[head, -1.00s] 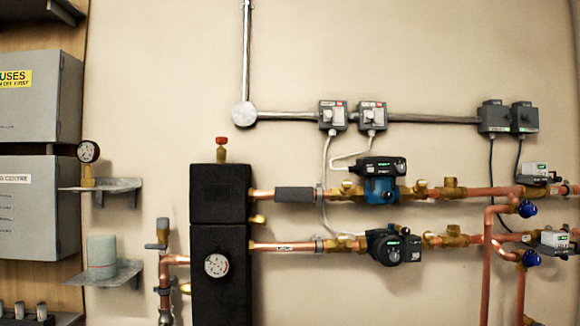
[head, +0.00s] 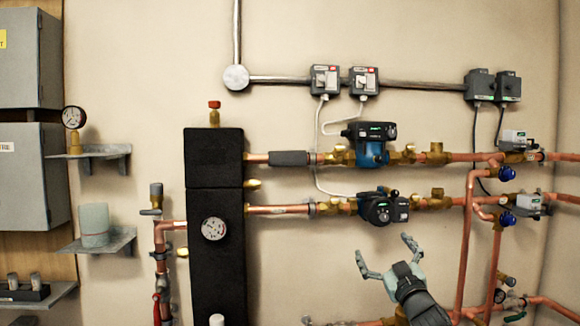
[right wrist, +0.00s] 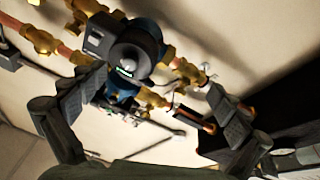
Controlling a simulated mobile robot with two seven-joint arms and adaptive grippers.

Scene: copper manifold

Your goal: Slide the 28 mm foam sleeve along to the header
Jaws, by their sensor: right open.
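The dark grey foam sleeve (head: 289,158) sits around the upper copper pipe, between the header and the upper pump. A short stretch of bare copper (head: 256,158) shows between its left end and the black header (head: 214,160). My right gripper (head: 384,250) is open and empty, below the lower pump and to the lower right of the sleeve, apart from both. In the right wrist view, the open fingers (right wrist: 160,110) frame a pump from below, and a black block shows at the right. My left gripper is not in view.
The upper pump (head: 369,146) and lower pump (head: 381,208) stand right of the sleeve. A lower copper pipe (head: 279,209) runs beneath it. A white cable (head: 317,172) hangs past the sleeve's right end. The wall below the lower pipe, left of my gripper, is clear.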

